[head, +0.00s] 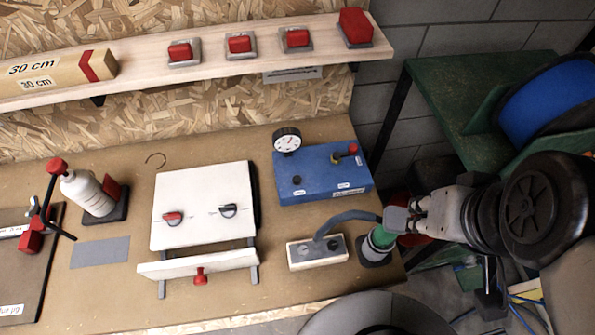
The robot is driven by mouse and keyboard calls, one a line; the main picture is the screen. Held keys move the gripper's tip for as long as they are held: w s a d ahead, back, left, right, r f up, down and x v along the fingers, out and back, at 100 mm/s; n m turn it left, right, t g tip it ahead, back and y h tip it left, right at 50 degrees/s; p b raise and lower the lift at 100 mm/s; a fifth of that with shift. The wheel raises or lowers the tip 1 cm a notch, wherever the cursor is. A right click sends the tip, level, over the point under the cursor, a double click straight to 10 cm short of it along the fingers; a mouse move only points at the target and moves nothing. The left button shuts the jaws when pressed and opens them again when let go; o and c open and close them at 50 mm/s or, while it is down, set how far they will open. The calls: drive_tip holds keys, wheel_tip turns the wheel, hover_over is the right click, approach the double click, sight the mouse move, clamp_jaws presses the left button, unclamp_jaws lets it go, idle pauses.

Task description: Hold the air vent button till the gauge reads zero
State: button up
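The gauge (287,140) is a round white dial with a dark rim at the back left corner of a blue box (322,185). Its needle and figures are too small to read. A small black button (297,180) is on the box's top at the left, with a small white label below it. I cannot tell from the label whether this is the air vent button. My gripper (397,220) is right of and in front of the box, beside the top of a green cylinder (382,237). I cannot tell whether its fingers touch the cylinder. Nothing is touching the black button.
A brass fitting with a red knob (352,149) stands on the box's right side. A grey hose (350,217) runs between the green cylinder and a two-hole block (317,252). A white panel (203,205) stands to the left. A shelf (215,58) holds several red blocks.

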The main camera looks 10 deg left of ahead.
clamp_jaws()
idle(1.4)
